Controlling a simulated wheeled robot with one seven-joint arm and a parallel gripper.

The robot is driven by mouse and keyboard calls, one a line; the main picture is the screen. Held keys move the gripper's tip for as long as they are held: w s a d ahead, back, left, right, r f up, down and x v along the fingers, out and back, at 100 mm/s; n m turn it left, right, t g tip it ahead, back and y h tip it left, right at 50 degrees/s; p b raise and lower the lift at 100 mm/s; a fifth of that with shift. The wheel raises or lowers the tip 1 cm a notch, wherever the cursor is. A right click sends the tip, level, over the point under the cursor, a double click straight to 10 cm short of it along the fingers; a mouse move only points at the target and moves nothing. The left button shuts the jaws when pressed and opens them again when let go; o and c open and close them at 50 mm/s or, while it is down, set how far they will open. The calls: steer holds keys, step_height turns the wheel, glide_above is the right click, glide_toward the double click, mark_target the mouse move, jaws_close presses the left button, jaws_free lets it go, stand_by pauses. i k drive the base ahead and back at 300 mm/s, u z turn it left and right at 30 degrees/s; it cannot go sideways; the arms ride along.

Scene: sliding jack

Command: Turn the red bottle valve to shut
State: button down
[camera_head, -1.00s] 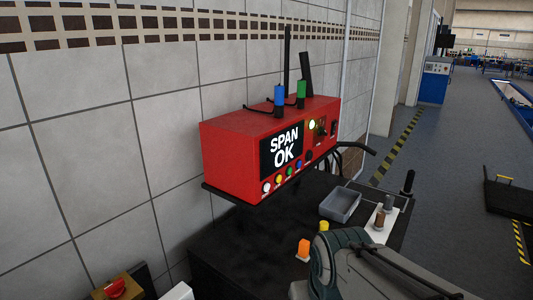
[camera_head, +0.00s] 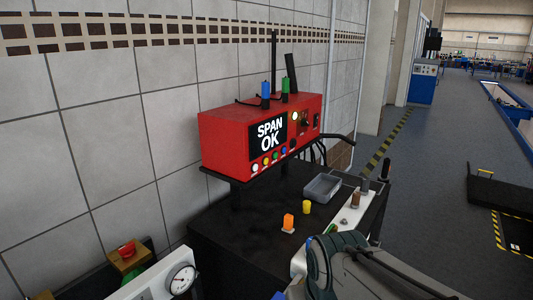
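A red knob (camera_head: 127,249) on a yellow-brown block (camera_head: 127,262) is at the lower left in the head view. I cannot tell whether it is the bottle valve or another control. A white panel (camera_head: 148,284) with a round dial gauge (camera_head: 181,279) is right of it, cut by the bottom edge. No red bottle can be made out. My grey arm fills the bottom right, and my gripper is not in view.
A red box reading "SPAN OK" (camera_head: 271,135) stands on a wall shelf. Below it, a black bench top (camera_head: 245,232) bears a grey tray (camera_head: 322,188), an orange piece (camera_head: 288,222) and a yellow piece (camera_head: 306,207). Open floor (camera_head: 415,200) lies to the right.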

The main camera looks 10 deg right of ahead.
mark_target(128, 251)
steer(key=k, duration=0.45)
steer(key=z, duration=1.4)
steer(key=i, duration=1.2)
steer(key=u, duration=3.2)
